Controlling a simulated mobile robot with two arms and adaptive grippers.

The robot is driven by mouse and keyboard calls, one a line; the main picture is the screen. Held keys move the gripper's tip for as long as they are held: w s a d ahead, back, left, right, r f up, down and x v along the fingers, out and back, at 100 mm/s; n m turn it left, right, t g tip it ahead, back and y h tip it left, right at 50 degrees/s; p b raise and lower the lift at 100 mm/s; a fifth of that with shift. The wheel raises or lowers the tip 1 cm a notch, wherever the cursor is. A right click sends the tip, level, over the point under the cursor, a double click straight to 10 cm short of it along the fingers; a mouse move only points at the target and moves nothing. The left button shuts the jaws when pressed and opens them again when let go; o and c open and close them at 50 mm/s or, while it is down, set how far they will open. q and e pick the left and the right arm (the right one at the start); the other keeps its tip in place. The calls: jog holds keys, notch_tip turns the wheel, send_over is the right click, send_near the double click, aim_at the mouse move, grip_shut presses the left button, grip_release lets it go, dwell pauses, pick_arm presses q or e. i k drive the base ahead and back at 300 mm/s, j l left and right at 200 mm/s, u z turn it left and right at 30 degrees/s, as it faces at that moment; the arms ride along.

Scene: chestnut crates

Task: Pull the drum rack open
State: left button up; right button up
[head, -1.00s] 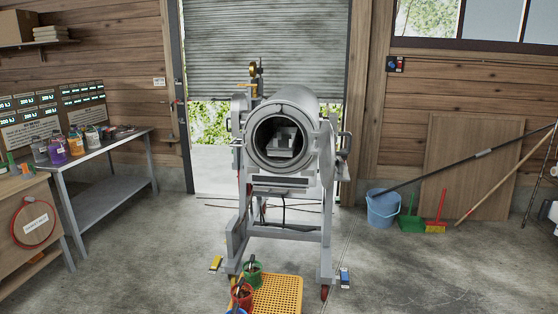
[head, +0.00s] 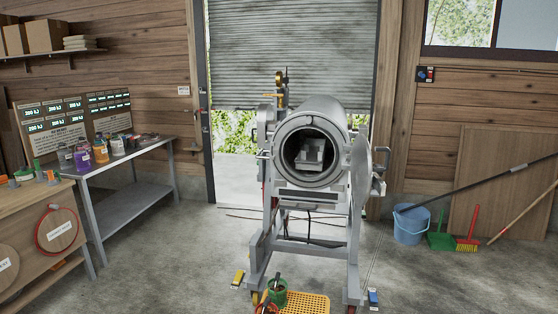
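The grey metal drum (head: 311,118) lies on its side on a wheeled frame (head: 354,240) in the middle of the head view. Its round front end is open toward me, and its door (head: 362,165) stands swung out to the right. Inside the dark opening a light grey rack (head: 310,153) shows, sitting within the drum. How far back the rack reaches is hidden. Neither of my grippers is in view.
A yellow perforated mat (head: 308,303) and a green pot (head: 277,292) are on the floor before the frame. A bench (head: 135,157) with bottles stands left. A blue bucket (head: 411,226), green dustpan (head: 440,240) and leaning poles are right.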

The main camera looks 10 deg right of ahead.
aim_at(310, 156)
jog(key=i+j+u, duration=0.25)
jog(key=u, duration=0.15)
jog(key=i+u, duration=0.75)
jog(key=i, duration=0.15)
jog(key=i+z, duration=0.1)
jog(key=i, duration=0.35)
jog(key=i+j+z, duration=0.15)
jog(key=i, duration=0.35)
